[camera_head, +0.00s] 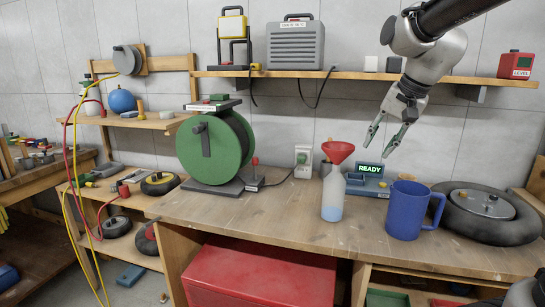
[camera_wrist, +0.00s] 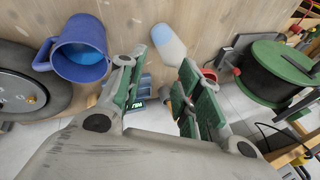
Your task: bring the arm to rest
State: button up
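My gripper (camera_head: 382,147) hangs in the air over the back right of the wooden workbench (camera_head: 275,214), below the upper shelf. Its fingers point down and are apart, with nothing between them. In the wrist view, my gripper (camera_wrist: 163,58) also shows as two separated green-padded fingers. My arm reaches in from the upper right of the head view. The gripper is above the small READY display (camera_head: 369,169) and touches nothing that I can see.
A clear bottle (camera_head: 332,197) with a red funnel (camera_head: 338,151) stands below left of the gripper. A blue mug (camera_head: 406,211) holding blue liquid (camera_wrist: 86,55) stands nearby. A green reel (camera_head: 229,148) is farther left, a black ring-shaped item (camera_head: 500,221) right. The bench's front left is clear.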

jog(key=s+d+f+n, duration=0.2)
jog(key=s, duration=0.5)
jog(key=s+d+f+n+h, duration=0.1)
jog(key=s+d+f+n, duration=0.1)
jog(key=s, duration=0.6)
jog(key=s+d+f+n+h, duration=0.1)
jog(key=s+d+f+n, duration=0.1)
jog(key=s, duration=0.5)
jog(key=shift+s+d+f+n, duration=0.2)
jog(key=shift+d+n, duration=0.2)
jog(key=shift+d, duration=0.5)
